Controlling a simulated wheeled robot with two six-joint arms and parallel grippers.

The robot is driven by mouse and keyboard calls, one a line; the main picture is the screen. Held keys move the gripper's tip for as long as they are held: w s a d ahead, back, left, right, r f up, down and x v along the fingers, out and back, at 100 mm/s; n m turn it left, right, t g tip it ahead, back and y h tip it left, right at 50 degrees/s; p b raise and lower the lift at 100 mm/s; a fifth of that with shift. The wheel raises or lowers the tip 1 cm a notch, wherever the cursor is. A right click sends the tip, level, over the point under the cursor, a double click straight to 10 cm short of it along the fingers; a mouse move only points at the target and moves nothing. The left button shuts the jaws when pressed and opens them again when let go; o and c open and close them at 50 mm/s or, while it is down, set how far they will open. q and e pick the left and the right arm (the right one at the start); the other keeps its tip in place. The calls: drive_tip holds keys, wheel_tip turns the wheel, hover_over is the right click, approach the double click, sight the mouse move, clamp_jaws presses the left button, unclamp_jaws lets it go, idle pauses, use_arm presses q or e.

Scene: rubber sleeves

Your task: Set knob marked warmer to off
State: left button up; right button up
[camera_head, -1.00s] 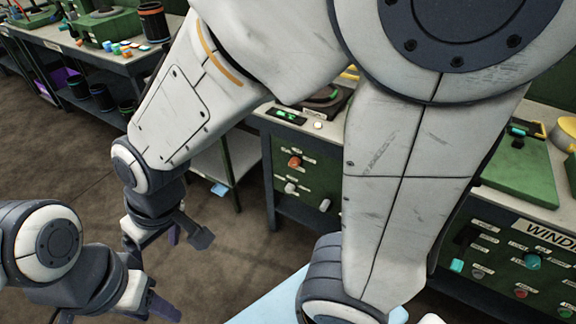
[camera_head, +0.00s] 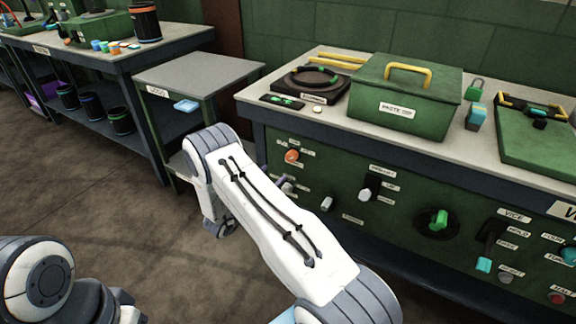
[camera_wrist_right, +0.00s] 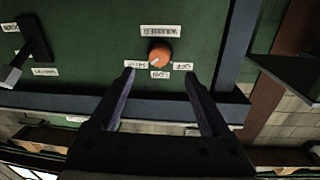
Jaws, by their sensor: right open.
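The orange warmer knob (camera_head: 291,155) is at the upper left of the green panel. In the right wrist view, the knob (camera_wrist_right: 160,53) appears upside down, with its name label above and HIGH, LOW and OFF labels around its lower side. Its pale mark seems to point lower left, toward HIGH. My right gripper (camera_wrist_right: 160,77) is open and empty, its two dark fingers apart on either side below the knob, not touching it. In the head view the jaws are largely hidden by my right arm. Only part of my left arm shows at lower left; its fingers do not show.
The panel carries a white knob (camera_head: 327,203), a black lever switch (camera_head: 370,188) and a green knob (camera_head: 438,220). A green box (camera_head: 407,95) and a hotplate (camera_head: 308,85) stand on the counter above. A grey side table (camera_head: 199,72) is at left.

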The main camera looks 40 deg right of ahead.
sight(290, 159)
drive_tip(key=x, duration=1)
clamp_jaws()
drive_tip(key=shift+n+b, duration=0.3)
drive_tip(key=n, duration=0.4)
drive_tip(key=shift+s+d, duration=0.1)
drive_tip(key=n, duration=0.5)
drive_tip(key=shift+n+t+h, duration=0.3)
drive_tip(key=n+p, duration=0.1)
drive_tip(key=n, duration=0.4)
drive_tip(key=shift+s+n+t, duration=0.15)
drive_tip(key=shift+n+t, duration=0.15)
drive_tip(key=shift+n, duration=0.1)
drive_tip(key=shift+n+t+p, duration=0.3)
drive_tip(key=shift+n, duration=2.2)
